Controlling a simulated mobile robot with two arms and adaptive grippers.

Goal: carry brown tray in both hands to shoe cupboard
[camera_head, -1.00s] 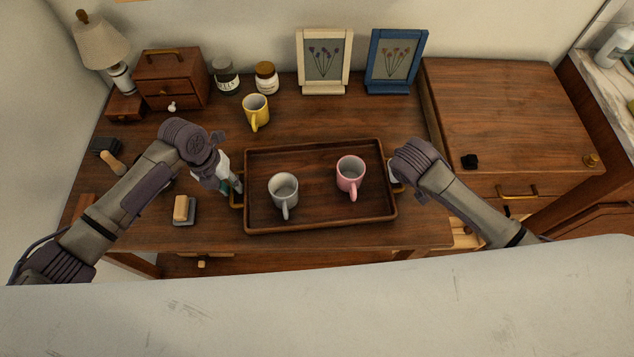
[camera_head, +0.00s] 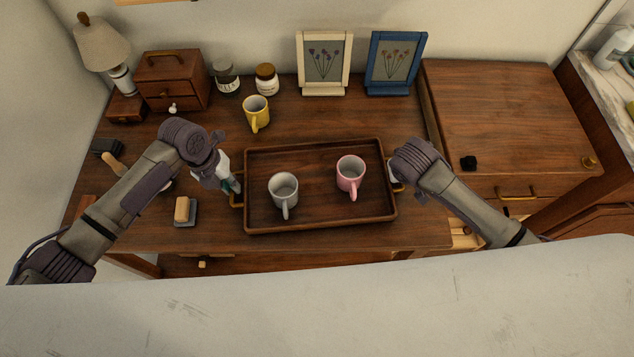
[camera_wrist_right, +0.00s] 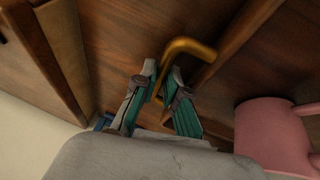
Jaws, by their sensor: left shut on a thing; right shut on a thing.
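The brown tray (camera_head: 318,212) lies on the wooden desk, with a white mug (camera_head: 283,189) and a pink mug (camera_head: 350,175) standing in it. My left gripper (camera_head: 236,188) is at the tray's left brass handle (camera_head: 238,199) and is shut on it. My right gripper (camera_wrist_right: 158,98) is shut on the right brass handle (camera_wrist_right: 190,46), seen in the right wrist view. In the head view its fingers are mostly hidden behind my right arm. The pink mug also shows in the wrist view (camera_wrist_right: 270,135). Which furniture is the shoe cupboard is not clear; a wooden cabinet (camera_head: 500,105) adjoins the desk at right.
A yellow mug (camera_head: 256,112), jars (camera_head: 266,79), a small drawer box (camera_head: 172,80), a lamp (camera_head: 101,45) and two picture frames (camera_head: 324,62) stand behind the tray. A brush (camera_head: 185,211) lies at left.

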